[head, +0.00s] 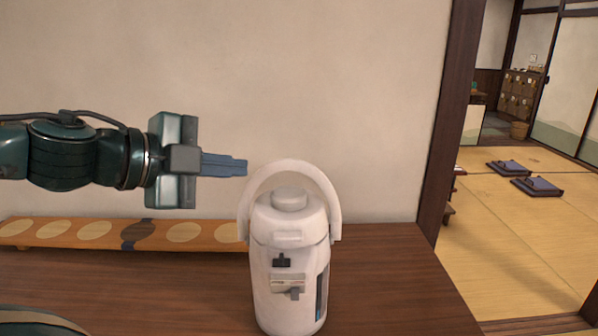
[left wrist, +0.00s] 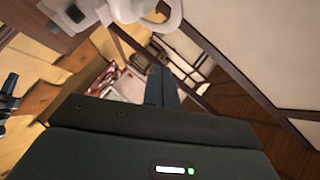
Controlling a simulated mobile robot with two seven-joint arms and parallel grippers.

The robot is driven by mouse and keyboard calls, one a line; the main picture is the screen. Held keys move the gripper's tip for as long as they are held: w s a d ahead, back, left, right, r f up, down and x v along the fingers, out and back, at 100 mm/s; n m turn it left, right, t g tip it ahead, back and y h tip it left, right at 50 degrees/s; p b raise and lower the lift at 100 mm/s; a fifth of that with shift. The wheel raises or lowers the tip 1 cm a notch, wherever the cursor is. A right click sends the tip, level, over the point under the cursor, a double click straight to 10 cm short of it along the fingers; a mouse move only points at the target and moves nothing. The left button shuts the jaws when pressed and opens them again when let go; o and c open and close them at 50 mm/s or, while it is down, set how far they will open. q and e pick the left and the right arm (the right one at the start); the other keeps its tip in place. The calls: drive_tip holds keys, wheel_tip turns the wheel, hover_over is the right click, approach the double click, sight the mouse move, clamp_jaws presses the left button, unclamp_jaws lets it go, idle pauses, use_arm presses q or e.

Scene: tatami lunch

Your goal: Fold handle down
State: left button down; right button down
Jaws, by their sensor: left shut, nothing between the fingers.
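A white air pot (head: 287,262) stands upright on the brown wooden table (head: 390,290). Its white carrying handle (head: 292,166) is raised and arches over the lid and its round top button (head: 289,198). My left gripper (head: 243,168) comes in from the left, level with the top of the handle. Its blue fingers are shut with nothing between them, and their tips are just left of the arch; I cannot tell if they touch it. In the left wrist view the fingers (left wrist: 160,88) point toward the room, and part of the white handle (left wrist: 170,18) shows at the top. My right gripper is out of view.
A long orange board (head: 65,240) with pale ovals lies along the wall, left of the pot. The table right of the pot is clear. A dark post (head: 455,120) edges an opening to a tatami room with dark cushions (head: 537,186).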

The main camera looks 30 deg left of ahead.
sight(297, 170)
use_arm(q)
drive_tip(key=shift+s+a+r, duration=0.2)
drive_tip(key=shift+r, duration=0.15)
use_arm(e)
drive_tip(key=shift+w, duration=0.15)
use_arm(q)
drive_tip(key=shift+w, duration=0.1)
